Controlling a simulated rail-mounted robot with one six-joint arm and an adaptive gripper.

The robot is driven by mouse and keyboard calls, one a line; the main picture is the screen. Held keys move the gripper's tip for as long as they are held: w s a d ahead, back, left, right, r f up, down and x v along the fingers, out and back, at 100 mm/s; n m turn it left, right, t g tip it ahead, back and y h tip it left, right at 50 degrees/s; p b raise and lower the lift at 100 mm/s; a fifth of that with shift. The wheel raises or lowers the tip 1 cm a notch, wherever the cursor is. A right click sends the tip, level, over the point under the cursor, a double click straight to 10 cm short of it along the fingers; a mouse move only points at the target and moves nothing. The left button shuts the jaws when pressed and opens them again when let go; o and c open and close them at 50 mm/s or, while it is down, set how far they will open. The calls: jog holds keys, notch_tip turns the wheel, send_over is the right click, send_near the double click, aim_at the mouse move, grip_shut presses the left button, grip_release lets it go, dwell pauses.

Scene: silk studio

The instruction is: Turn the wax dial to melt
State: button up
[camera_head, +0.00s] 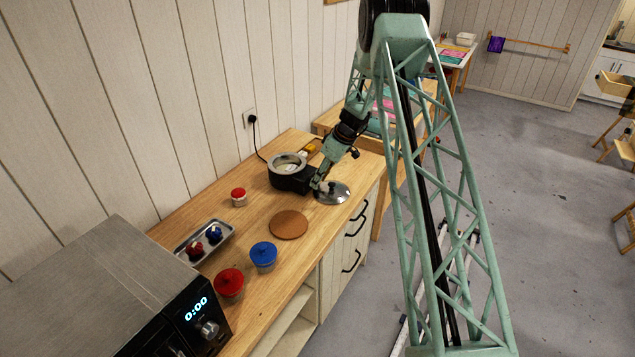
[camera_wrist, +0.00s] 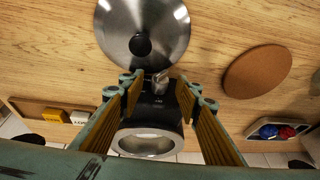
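The wax pot (camera_head: 287,181) is a black body with a silver rim and pale contents, standing open on the wooden counter. In the wrist view the black pot (camera_wrist: 164,116) lies just past my fingers. A small silver dial (camera_wrist: 160,84) shows on its front; its setting is too small to read. In the head view the dial is hidden behind my gripper. My gripper (camera_head: 318,184) is close to the pot's front. In the wrist view my gripper (camera_wrist: 159,92) is open, one finger on each side of the dial, with visible gaps; I cannot tell contact.
A metal lid (camera_head: 333,196) with a black knob lies beside the pot. A round brown mat (camera_head: 288,225), blue tub (camera_head: 263,258), red tub (camera_head: 229,285), small red-lidded jar (camera_head: 239,198), and tray (camera_head: 218,242) share the counter. A microwave (camera_head: 118,300) stands near left.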

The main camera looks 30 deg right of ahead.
jog(key=shift+x, duration=1.05)
jog(key=shift+c, duration=0.6)
jog(key=c, duration=0.7)
